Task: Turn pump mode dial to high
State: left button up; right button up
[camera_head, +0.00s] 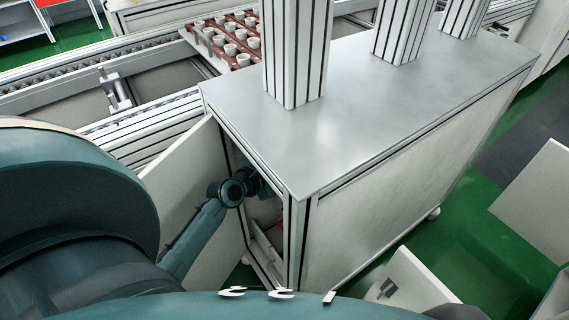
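The pump mode dial cannot be made out in this view. A metal-topped cabinet (420,95) stands in the middle, with a white door (180,180) standing open on its left side. One of my teal arms reaches into the opening (262,235) under the top, its wrist at the doorway. The gripper on that arm is hidden inside the cabinet, so its fingers and anything they touch cannot be seen. My other gripper is not in the picture. Something small and red (279,222) shows inside the opening.
A conveyor (90,75) runs behind on the left, with a brown tray (190,38) of white pots on it. Metal posts (297,50) rise from the cabinet top. White panels (535,205) stand at the right. Green floor (455,230) is open right of the cabinet.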

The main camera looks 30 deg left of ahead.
pick_arm(q)
jog(key=shift+w+f, duration=0.1)
jog(key=shift+w, duration=0.1)
pick_arm(e)
jog(key=shift+f, duration=0.1)
pick_arm(q)
jog(key=c, duration=1)
pick_arm(e)
jog(key=shift+w, duration=0.1)
